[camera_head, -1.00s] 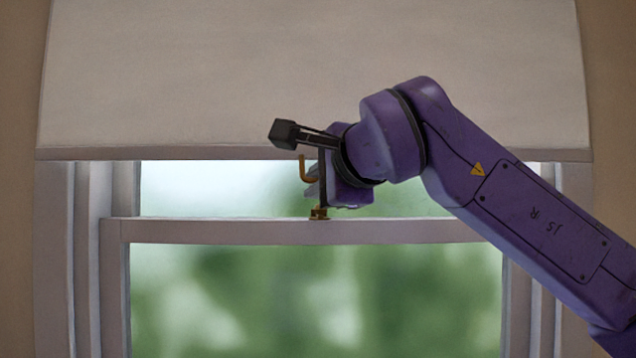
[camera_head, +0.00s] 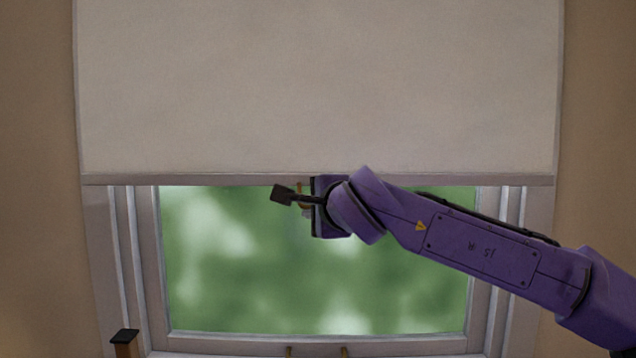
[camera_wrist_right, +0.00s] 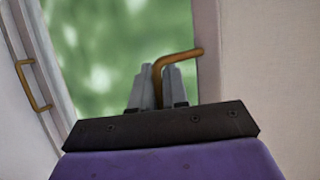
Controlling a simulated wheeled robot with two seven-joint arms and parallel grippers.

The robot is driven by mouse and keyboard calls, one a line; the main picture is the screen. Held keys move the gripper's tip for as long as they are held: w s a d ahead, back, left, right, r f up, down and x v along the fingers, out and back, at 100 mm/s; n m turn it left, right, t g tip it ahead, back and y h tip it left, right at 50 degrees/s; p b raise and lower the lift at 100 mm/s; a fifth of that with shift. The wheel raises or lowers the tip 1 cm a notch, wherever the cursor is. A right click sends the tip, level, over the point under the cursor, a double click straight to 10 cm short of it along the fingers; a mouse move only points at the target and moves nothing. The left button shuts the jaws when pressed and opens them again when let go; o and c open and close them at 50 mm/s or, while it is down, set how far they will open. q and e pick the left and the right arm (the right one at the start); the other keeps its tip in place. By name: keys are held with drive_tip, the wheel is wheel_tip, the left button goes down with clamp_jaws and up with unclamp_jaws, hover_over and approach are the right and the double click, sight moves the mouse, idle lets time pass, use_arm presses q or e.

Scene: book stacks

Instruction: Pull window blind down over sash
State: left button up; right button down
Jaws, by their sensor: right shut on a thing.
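The beige window blind (camera_head: 318,90) hangs over the upper part of the window. Its bottom rail (camera_head: 200,180) lies across the top of the visible lower sash glass (camera_head: 240,260). A brass hook-shaped pull (camera_head: 299,188) hangs from the rail near the middle, partly hidden by my gripper. My right gripper (camera_head: 306,212) is just below the rail. In the right wrist view its grey fingers (camera_wrist_right: 155,88) are shut on the brass pull (camera_wrist_right: 182,54), whose bent end sticks out above them. The blind (camera_wrist_right: 265,50) fills the right of that view. My left gripper is not in view.
The sash's bottom rail (camera_head: 230,343) has two small brass fittings at the lower picture edge; a brass handle (camera_wrist_right: 27,85) shows in the wrist view. A dark-topped post (camera_head: 124,337) stands at lower left. White frame sides and tan walls flank the window.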

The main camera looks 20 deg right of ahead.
wheel_tip(320, 180, down, 37)
drive_tip(key=b, duration=2)
drive_tip(key=c, duration=1.2)
unclamp_jaws()
drive_tip(key=shift+w+f, duration=0.1)
drive_tip(key=shift+w, duration=0.05)
drive_tip(key=p+v, duration=0.1)
drive_tip(key=v, duration=0.8)
drive_tip(key=shift+s, duration=0.8)
